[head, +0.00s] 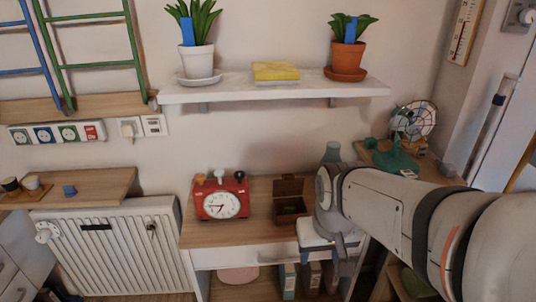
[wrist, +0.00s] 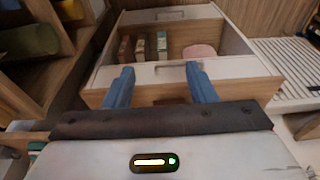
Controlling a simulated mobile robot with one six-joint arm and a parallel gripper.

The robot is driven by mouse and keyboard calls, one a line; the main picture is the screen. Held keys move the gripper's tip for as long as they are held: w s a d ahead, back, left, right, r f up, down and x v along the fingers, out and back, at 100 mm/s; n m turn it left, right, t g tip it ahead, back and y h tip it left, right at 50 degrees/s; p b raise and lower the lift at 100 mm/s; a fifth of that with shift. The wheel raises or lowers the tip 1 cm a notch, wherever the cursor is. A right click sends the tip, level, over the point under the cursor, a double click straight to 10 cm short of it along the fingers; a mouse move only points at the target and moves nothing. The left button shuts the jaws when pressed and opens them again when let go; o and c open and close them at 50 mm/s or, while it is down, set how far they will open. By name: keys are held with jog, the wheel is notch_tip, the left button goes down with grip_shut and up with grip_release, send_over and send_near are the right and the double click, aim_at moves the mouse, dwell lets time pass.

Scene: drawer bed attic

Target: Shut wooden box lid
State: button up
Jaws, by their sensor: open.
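The small brown wooden box (head: 289,206) stands on the wooden desk top, with its lid (head: 288,186) raised open at the back. Something small and green shows inside it. My gripper (wrist: 161,84) is open, with its two blue fingers spread apart and nothing seen held between them. In the head view my wrist is just right of the box, over the desk's right part, and its fingertips are hard to make out. In the wrist view a dark brown patch shows low between the fingers; I cannot tell if it is the box.
A red alarm clock (head: 222,199) stands left of the box on the desk (head: 254,218). A wall shelf (head: 220,92) with two potted plants hangs above. Books (head: 289,280) and a pink object stand in the compartment below.

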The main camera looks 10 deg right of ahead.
jog(key=w+r+t+p, duration=0.1)
jog(key=w+r, duration=0.1)
jog(key=w, duration=0.5)
jog(key=w+r+p, duration=0.1)
jog(key=w+r, duration=0.2)
jog(key=w, duration=0.4)
jog(key=t+p, duration=0.1)
jog(key=p, duration=0.1)
send_near(288, 183)
jog(key=x, duration=0.5)
jog(key=shift+w+d+b, duration=0.2)
jog(key=shift+w+b, duration=0.15)
jog(key=shift+w, duration=0.15)
grip_shut()
